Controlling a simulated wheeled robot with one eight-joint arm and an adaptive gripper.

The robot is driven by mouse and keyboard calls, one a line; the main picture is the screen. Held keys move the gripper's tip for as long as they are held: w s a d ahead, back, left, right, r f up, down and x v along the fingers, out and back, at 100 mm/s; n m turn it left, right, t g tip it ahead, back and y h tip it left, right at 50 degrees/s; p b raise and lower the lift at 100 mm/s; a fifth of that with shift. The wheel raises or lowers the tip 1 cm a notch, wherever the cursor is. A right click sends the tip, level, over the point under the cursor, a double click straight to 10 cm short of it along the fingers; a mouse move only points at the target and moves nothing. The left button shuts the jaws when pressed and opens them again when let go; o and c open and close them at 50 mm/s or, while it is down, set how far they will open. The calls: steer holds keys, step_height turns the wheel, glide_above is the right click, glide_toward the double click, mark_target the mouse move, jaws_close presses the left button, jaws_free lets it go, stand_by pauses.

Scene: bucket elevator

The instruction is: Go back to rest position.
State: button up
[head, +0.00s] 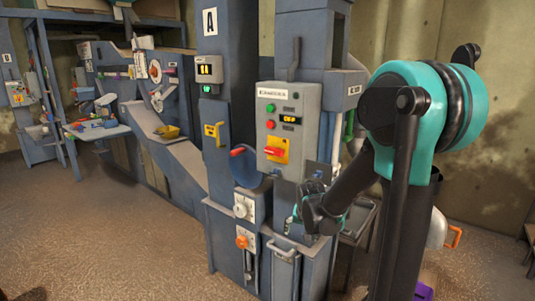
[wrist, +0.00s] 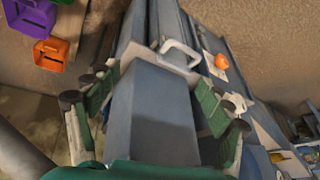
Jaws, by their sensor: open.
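My gripper (head: 300,222) is at the front of the blue-grey machine (head: 268,212), low on its right side, at the end of my outstretched teal and black arm. In the wrist view my gripper (wrist: 155,92) has its green-padded fingers spread wide, with nothing held. A blue-grey casing (wrist: 152,100) shows between and beyond the fingers. A pale handle (wrist: 181,52) lies just past the fingertips, apart from them. In the head view the handle (head: 284,252) is just below my gripper. The arm partly hides the machine's right side.
A control box (head: 287,125) with a red switch (head: 274,152) is above my gripper. A blue wheel (head: 243,166) and an orange knob (head: 242,242) are to its left. Purple (wrist: 30,16) and orange (wrist: 51,54) containers are at upper left in the wrist view. Open floor (head: 110,235) lies left.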

steer(key=s+d+f+n, duration=0.1)
steer(key=s+d, duration=0.2)
steer(key=s, duration=0.7)
steer(key=s+d+f+n+g, duration=0.1)
steer(key=s+d+n, duration=0.1)
steer(key=s, duration=0.8)
steer(key=shift+s+d, duration=0.4)
steer(key=shift+d, duration=0.5)
